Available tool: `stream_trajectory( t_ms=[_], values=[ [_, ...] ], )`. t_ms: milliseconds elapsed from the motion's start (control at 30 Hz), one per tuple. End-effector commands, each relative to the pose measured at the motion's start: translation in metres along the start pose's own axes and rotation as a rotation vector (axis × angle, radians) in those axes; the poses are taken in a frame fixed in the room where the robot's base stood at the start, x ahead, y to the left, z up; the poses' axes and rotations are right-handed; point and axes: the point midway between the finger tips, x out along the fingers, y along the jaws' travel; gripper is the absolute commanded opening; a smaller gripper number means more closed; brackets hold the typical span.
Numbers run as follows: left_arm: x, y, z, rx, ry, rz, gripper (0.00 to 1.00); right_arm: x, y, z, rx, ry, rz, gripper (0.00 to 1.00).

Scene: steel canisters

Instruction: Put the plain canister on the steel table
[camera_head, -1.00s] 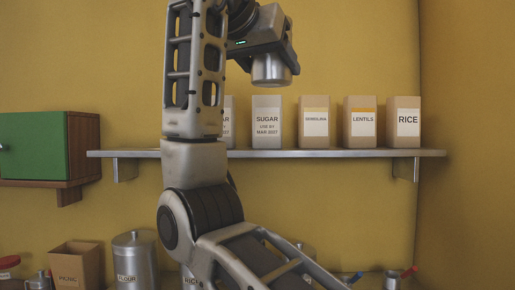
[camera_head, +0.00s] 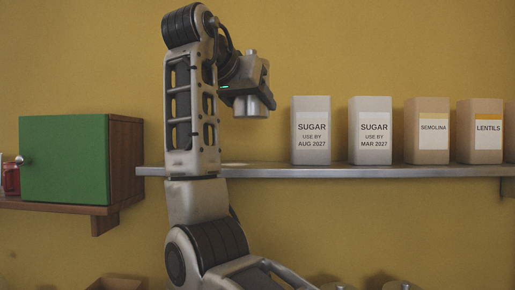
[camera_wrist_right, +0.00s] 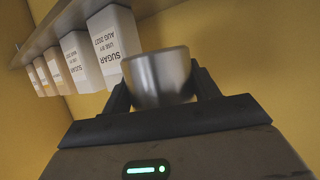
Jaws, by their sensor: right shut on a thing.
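The plain steel canister (camera_head: 254,106), with no label on the side I see, is held in the air by my right gripper (camera_head: 248,92). It hangs above the shelf line, left of the boxes in the head view. In the right wrist view the canister (camera_wrist_right: 158,76) sits between the two dark fingers of the gripper (camera_wrist_right: 163,90), which are shut on it. My left gripper is not in view. No steel table can be made out now.
A metal wall shelf (camera_head: 330,171) carries sugar boxes (camera_head: 311,130), semolina (camera_head: 433,131) and lentils (camera_head: 487,131). Its left stretch is partly hidden by my arm. A green-fronted cabinet (camera_head: 64,160) stands at left. Container tops (camera_head: 401,286) show at the bottom edge.

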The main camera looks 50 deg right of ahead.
Motion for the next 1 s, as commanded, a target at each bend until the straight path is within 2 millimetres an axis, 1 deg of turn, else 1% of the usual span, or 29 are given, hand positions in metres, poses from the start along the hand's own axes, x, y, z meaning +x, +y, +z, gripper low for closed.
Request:
stream_trajectory(
  t_ms=[33, 100, 200, 300, 467, 533, 600, 700, 800, 1000],
  values=[
    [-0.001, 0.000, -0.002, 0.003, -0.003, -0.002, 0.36, 0.013, -0.007, 0.000, -0.004, -0.002, 0.003, 0.30],
    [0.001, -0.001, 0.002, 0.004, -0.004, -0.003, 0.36, 0.028, -0.014, 0.013, -0.003, -0.001, 0.002, 0.30],
    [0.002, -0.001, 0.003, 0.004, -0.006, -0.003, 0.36, 0.044, -0.021, 0.023, -0.002, 0.000, 0.002, 0.30],
    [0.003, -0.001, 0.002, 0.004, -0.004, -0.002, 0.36, 0.055, -0.026, 0.030, 0.001, 0.002, 0.000, 0.30],
    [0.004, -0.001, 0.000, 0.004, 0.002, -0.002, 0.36, 0.065, -0.030, 0.036, 0.000, 0.002, 0.001, 0.30],
    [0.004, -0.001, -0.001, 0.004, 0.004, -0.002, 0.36, 0.072, -0.033, 0.041, 0.000, 0.001, 0.001, 0.30],
    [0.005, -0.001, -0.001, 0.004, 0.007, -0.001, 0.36, 0.077, -0.034, 0.053, 0.000, 0.002, 0.000, 0.30],
    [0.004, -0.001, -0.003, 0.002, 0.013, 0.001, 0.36, 0.082, -0.033, 0.064, 0.001, 0.002, 0.000, 0.30],
    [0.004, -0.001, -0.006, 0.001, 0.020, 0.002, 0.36, 0.083, -0.033, 0.068, 0.002, 0.002, 0.000, 0.30],
    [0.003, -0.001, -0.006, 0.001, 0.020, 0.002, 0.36, 0.083, -0.033, 0.067, 0.002, 0.002, 0.000, 0.30]
  ],
)
